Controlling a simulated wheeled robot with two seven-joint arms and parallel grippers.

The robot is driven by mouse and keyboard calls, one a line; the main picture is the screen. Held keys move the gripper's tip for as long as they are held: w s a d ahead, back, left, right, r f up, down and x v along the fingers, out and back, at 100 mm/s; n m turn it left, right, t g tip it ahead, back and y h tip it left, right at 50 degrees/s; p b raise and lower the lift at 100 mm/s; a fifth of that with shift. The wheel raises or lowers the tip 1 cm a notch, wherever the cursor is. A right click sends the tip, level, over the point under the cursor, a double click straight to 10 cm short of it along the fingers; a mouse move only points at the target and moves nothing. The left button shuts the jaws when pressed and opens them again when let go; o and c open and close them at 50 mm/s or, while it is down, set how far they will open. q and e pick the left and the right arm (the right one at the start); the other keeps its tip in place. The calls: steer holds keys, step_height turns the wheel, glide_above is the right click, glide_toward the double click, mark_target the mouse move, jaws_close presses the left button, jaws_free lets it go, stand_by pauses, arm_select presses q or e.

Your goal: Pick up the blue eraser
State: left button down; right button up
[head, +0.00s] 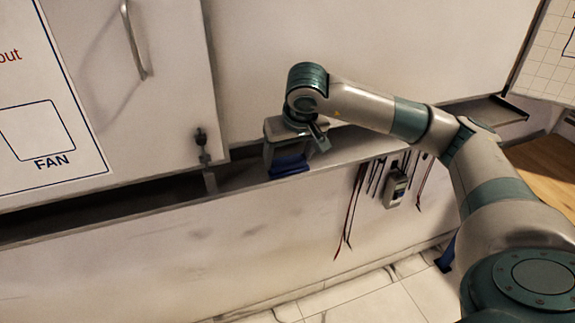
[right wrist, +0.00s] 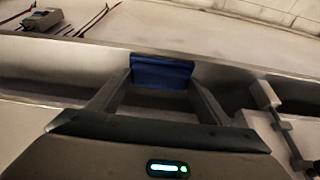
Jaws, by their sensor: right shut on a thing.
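The blue eraser (head: 289,165) is a dark blue block at the narrow ledge below the white panels. In the right wrist view the eraser (right wrist: 162,72) sits between the two finger ends. My right gripper (head: 288,158) reaches in from the right and is shut on the eraser. Its two fingers (right wrist: 161,82) flank the eraser in the right wrist view. I cannot tell whether the eraser touches the ledge or is just above it. Part of the eraser is hidden behind the gripper. My left gripper is not in view.
The ledge (head: 130,195) runs along the wall. A cabinet door with a handle (head: 134,40) and a latch (head: 203,145) is left of the gripper. A meter (head: 396,190) and several thin leads (head: 350,215) hang below the ledge, right of the eraser.

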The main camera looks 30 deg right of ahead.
mark_target(288, 161)
steer(key=shift+r, duration=0.1)
steer(key=shift+r+b, duration=0.4)
step_height(288, 161, up, 3)
steer(key=shift+f+b, duration=0.1)
steer(key=shift+b, duration=0.7)
steer(key=s+d+r+b, duration=0.2)
steer(key=d+r+b, duration=0.2)
steer(key=d+r, duration=0.3)
steer(key=d, duration=0.4)
steer(key=shift+s+d, duration=0.15)
steer(key=shift+s, duration=0.2)
steer(key=shift+o, duration=1.3)
steer(key=shift+r, duration=0.1)
steer(key=shift+c, duration=0.8)
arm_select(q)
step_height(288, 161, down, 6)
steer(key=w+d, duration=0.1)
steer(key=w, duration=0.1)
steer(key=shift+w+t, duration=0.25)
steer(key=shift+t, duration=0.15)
